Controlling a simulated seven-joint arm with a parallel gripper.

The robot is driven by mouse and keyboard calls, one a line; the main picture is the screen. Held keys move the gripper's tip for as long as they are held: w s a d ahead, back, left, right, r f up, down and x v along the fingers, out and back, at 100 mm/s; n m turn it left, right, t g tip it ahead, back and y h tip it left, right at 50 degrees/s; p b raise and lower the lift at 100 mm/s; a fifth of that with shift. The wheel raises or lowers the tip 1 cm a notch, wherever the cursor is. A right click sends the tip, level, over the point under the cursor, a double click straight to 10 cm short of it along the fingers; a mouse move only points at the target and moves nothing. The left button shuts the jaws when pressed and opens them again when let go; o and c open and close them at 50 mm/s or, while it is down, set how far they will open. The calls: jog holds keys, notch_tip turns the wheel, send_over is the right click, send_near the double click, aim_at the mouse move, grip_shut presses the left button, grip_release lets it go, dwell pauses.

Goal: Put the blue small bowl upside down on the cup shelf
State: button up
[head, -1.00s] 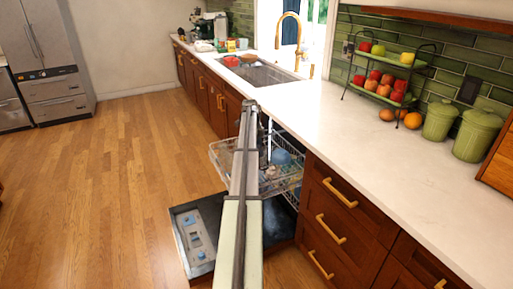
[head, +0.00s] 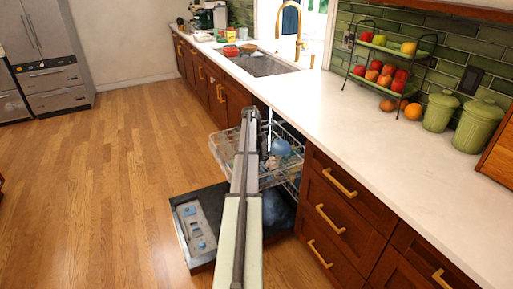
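A small blue bowl (head: 281,147) shows in the pulled-out upper rack (head: 218,149) of the dishwasher, just right of my arm. It looks rounded, but it is too small to tell clearly which way up it sits. A cup shelf cannot be made out clearly. My arm crosses the middle of the head view and hides part of the rack. The end of my arm is by the rack, near the bowl. My gripper's fingers cannot be made out, so neither their opening nor any contact with the bowl shows.
The dishwasher door (head: 190,235) is folded down below the rack. The white counter (head: 350,130) runs along the right, with a fruit stand (head: 384,88) and green canisters (head: 477,125). Wooden drawers (head: 335,205) stand right of the dishwasher. The floor at left is clear.

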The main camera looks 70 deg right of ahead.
jog(key=shift+f, duration=3.2)
jog(key=shift+f, duration=0.6)
jog(key=o, duration=1.1)
jog(key=r, duration=0.4)
jog(key=w+r, duration=0.1)
jog(key=r, duration=0.4)
jog(key=w+r, duration=0.1)
jog(key=r, duration=0.3)
jog(key=shift+r, duration=0.35)
